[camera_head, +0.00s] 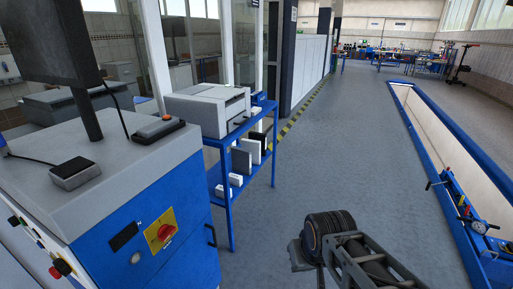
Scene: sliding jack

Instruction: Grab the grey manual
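On the middle shelf of a blue rack stand several upright binders or books. One is a dark grey one (241,161); beside it is a light one (252,150). I cannot tell for sure which is the grey manual, as no titles can be read. My arm shows at the bottom centre-right, well in front of the rack and to its right, apart from it. The fingers of my gripper cannot be made out, so its opening is unclear. Nothing held can be seen.
The blue rack (231,215) carries a printer (207,108) on top and small white boxes (235,179) lower down. A blue and grey machine cabinet (160,240) stands at the near left. A blue-edged pit (440,140) runs along the right. Grey floor between is clear.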

